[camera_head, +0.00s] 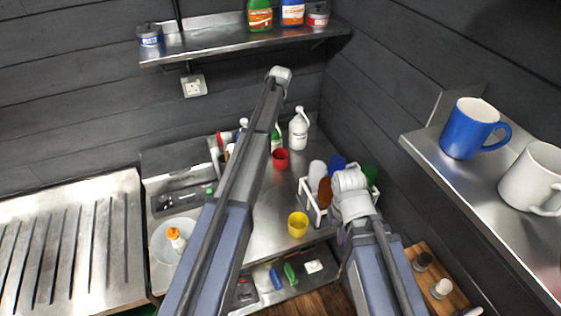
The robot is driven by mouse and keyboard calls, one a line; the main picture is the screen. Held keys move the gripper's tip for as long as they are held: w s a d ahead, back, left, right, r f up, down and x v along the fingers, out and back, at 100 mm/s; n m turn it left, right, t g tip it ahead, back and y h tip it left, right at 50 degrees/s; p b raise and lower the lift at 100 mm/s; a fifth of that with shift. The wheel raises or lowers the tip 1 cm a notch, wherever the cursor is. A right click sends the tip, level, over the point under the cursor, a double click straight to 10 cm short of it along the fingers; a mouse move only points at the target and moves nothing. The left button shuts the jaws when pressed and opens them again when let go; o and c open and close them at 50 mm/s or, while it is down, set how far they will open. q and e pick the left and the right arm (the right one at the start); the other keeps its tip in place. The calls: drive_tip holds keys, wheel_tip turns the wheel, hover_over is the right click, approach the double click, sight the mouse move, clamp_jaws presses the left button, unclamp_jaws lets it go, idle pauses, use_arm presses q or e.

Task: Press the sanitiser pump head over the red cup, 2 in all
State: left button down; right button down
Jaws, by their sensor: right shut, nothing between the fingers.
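A white pump bottle (298,133) stands upright at the back of the steel counter, with its pump head (300,111) on top. The red cup (281,159) stands on the counter just in front of it and a little left, apart from the bottle. My left arm rises in front of the counter, left of the cup; its gripper does not show. My right gripper (342,237) shows only in part beside my right arm, near the counter's front edge and well away from the bottle. It is shut and empty.
A yellow cup (298,224) stands near the counter's front edge. A white crate (309,206) with several coloured items stands on the right. Other bottles stand partly behind my left arm. Mugs stand on the right shelf (452,180). Counter between the red and yellow cups is clear.

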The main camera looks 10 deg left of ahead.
use_arm(q)
drive_tip(key=shift+r+p, duration=1.6)
drive_tip(key=shift+f, duration=0.2)
drive_tip(key=shift+f+b, duration=1.5)
drive_tip(key=shift+b, duration=0.25)
drive_tip(key=shift+r, duration=0.2)
drive_tip(key=shift+r+p, duration=1.5)
drive_tip(key=shift+p, duration=0.2)
